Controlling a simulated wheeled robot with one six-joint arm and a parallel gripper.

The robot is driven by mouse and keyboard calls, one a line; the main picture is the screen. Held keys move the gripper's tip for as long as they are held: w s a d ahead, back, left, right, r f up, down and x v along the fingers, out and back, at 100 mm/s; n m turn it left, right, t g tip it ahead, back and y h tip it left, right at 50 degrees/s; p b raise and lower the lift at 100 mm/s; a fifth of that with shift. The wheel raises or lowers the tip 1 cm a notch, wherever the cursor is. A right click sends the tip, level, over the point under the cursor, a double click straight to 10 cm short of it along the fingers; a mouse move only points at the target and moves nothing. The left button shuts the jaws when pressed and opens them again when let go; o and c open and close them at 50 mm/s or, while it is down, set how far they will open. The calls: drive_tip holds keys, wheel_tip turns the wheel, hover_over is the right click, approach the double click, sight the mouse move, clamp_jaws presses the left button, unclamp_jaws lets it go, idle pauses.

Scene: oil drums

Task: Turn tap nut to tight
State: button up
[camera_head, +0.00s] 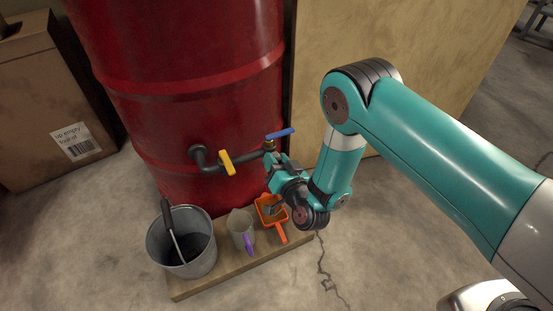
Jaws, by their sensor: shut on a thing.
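A large red drum (195,95) stands at the centre-left with a dark pipe (200,157) coming out of its lower side. A yellow lever (227,162) sits on the pipe. A blue tap lever (281,133) is at the pipe's right end, with a small brass-coloured part, which looks like the tap nut (269,145), just below it. My gripper (272,160) comes from the right and is shut at the tap, just under the blue lever. Its jaws and wrist hide most of the tap body and the exact grip on the nut.
Below the tap, a wooden board (205,284) bears a metal bucket (158,252), a clear jug with a purple handle (249,243) and an orange scoop (279,234). A cardboard box (45,130) stands left, and a wooden panel (400,40) behind my arm. The floor in front is clear.

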idle(0.4)
drive_tip(key=o, duration=0.9)
drive_tip(key=shift+o, duration=0.2)
drive_tip(key=p+v, duration=1.7)
drive_tip(key=p, duration=0.6)
drive_tip(key=shift+d+p, duration=0.15)
drive_tip(key=shift+p, duration=0.2)
drive_tip(key=shift+s, duration=0.15)
